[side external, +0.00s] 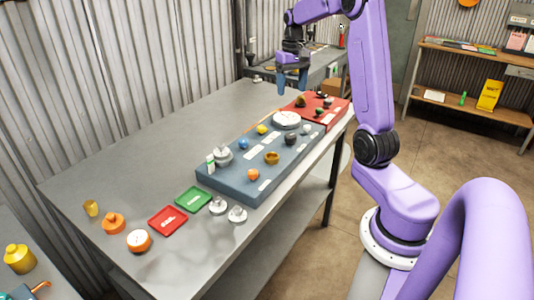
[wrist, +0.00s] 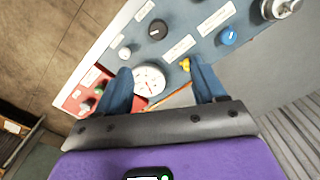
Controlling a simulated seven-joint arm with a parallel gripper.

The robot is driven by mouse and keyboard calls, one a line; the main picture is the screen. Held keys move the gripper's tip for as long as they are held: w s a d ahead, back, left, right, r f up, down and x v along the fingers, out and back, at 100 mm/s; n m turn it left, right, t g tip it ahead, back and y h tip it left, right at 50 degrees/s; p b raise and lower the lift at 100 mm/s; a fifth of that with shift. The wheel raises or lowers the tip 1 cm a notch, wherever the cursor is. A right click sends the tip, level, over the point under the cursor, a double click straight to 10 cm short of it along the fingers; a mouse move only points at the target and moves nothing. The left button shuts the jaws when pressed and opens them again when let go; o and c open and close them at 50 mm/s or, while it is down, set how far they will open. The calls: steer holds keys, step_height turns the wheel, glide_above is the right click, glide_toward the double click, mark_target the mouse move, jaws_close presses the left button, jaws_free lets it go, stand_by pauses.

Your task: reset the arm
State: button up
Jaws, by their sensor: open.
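My purple arm rises on the right of the side view. My gripper (side external: 291,80) points down above the far end of the grey table (side external: 140,165). In the wrist view my gripper (wrist: 160,83) shows two blue fingers set wide apart, with nothing held between them. Below it lie a blue-grey panel (side external: 225,185) and a red panel (side external: 335,108). A round white gauge (side external: 286,118) sits at the panel's far end. In the wrist view the gauge (wrist: 149,78) appears between the fingers, beneath them.
The blue-grey panel carries several knobs, including a blue one (side external: 243,144) and an orange one (side external: 253,174). A red tray (side external: 167,220), a green tray (side external: 194,199) and small orange and metal parts lie at the near end. The table's left-middle surface is clear.

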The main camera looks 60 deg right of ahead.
steer(key=s+a+f+n, duration=0.1)
steer(key=s+a+n, duration=0.3)
steer(key=a, duration=0.9)
steer(key=s+a+n, duration=0.1)
steer(key=a+n, duration=0.4)
steer(key=a, duration=0.7)
steer(key=s+a+f+n, duration=0.2)
steer(key=s+a+n, duration=0.2)
steer(key=s, duration=0.6)
steer(key=s+a+f+n, duration=0.2)
steer(key=s+a+n, duration=0.2)
steer(key=s, duration=0.7)
steer(key=shift+n, duration=1)
steer(key=shift+w, duration=0.15)
